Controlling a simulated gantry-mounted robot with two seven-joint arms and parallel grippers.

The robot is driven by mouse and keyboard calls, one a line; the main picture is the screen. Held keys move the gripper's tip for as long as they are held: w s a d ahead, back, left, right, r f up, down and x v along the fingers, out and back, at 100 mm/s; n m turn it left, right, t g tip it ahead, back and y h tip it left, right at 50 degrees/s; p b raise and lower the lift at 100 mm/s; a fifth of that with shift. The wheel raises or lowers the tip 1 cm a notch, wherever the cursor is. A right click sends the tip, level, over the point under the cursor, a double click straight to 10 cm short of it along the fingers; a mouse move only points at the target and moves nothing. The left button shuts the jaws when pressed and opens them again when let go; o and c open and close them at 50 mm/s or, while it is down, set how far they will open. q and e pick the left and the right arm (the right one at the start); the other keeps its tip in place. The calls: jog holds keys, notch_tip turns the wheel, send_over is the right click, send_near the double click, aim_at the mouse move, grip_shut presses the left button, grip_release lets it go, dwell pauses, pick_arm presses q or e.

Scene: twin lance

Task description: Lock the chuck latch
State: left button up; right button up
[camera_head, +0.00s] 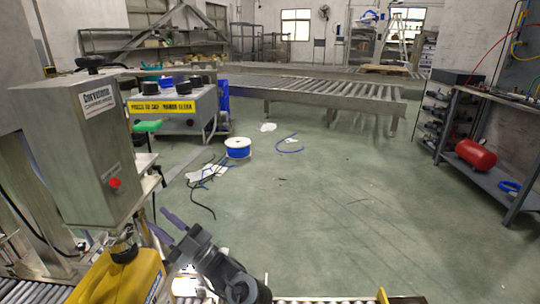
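A grey metal machine head (80,150) with a label and a red button stands at the left. Under it, a dark chuck-like fitting (122,232) sits just above the black cap (124,252) of a yellow jug (125,280). A green handle (147,126) sticks out at the machine's right side. I cannot tell which part is the chuck latch.
A control box with a yellow label (160,107) stands behind the machine. A roller conveyor (320,90) crosses the back. A blue-and-white spool (238,148) and loose cables lie on the floor. A bench with a red tank (475,155) is at right. The middle floor is clear.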

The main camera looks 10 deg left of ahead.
pick_arm(q)
jog(key=w+a+f+m+t+h+p, duration=0.15)
jog(key=a+m+t+h+p, duration=0.25)
jog(key=m+t+h+p, duration=0.45)
jog(key=s+d+f+m+h+p, duration=0.2)
jog(key=s+d+m+h+p, duration=0.4)
jog(key=m+h+p, duration=0.15)
jog(key=s+d+f+m+h+p, duration=0.3)
jog(key=s+d+m+h+p, duration=0.3)
jog(key=s+d+h+p, duration=0.15)
jog(key=s+d+r+m+g+h+p, duration=0.1)
jog(key=s+d+m+g+p, duration=0.15)
jog(key=s, duration=0.65)
jog(key=s+d+r+m+g+h+p, duration=0.15)
jog(key=s+g+p, duration=0.25)
jog(key=s, duration=0.5)
notch_tip(320, 180, up, 38)
jog(key=p, duration=3.7)
jog(key=shift+a+f+g+y, duration=0.2)
jog(key=shift+g+y, duration=0.1)
jog(key=shift+y, duration=0.1)
